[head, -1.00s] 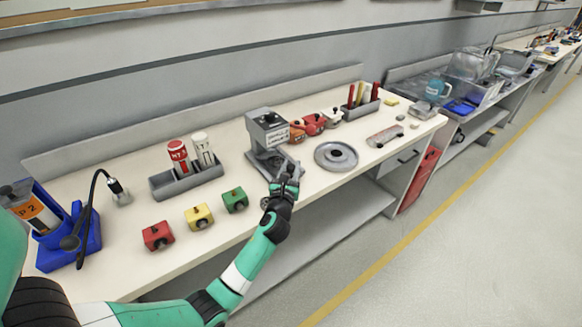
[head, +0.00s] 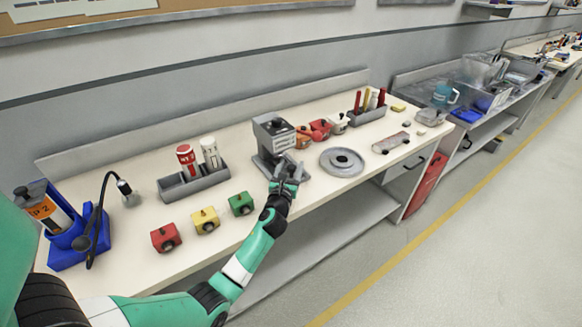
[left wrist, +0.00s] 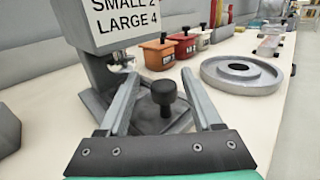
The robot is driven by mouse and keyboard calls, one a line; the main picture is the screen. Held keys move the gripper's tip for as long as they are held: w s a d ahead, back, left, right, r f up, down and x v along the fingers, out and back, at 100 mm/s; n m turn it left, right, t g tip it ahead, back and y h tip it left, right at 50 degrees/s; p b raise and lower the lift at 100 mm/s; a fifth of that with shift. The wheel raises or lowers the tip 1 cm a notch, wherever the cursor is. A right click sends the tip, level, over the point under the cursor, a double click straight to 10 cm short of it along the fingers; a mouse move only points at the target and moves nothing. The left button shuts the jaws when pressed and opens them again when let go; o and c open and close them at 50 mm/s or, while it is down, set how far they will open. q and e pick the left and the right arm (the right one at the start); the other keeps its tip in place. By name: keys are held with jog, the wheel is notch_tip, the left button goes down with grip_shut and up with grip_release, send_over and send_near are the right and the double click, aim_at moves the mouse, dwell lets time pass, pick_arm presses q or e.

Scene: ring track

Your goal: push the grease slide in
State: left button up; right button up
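A grey dispenser (head: 273,133) stands upright on the bench. In the left wrist view its label reads "SMALL 2 LARGE 4" (left wrist: 122,14). A slide with a black knob (left wrist: 163,93) sits low at its front, over the grey base plate (left wrist: 150,122). My left gripper (head: 284,183) is at the front of the dispenser, on the bench's near side. In the left wrist view its two fingers (left wrist: 165,88) are spread, one on each side of the knob, with gaps visible. How far the slide sits in is hard to tell. My right gripper is not in view.
Red (head: 165,237), yellow (head: 205,220) and green (head: 241,203) blocks stand left of my arm. A grey holder with two bottles (head: 192,181) is behind them. A round grey dish (head: 342,161) lies right of the dispenser. Small wagons (head: 320,129) stand behind it.

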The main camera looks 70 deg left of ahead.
pick_arm(q)
jog(key=shift+d, duration=0.1)
jog(key=p+v, duration=0.3)
jog(key=v, duration=0.8)
jog(key=shift+s+d+p, duration=0.15)
jog(key=shift+d+p, duration=0.1)
jog(key=shift+p, duration=0.05)
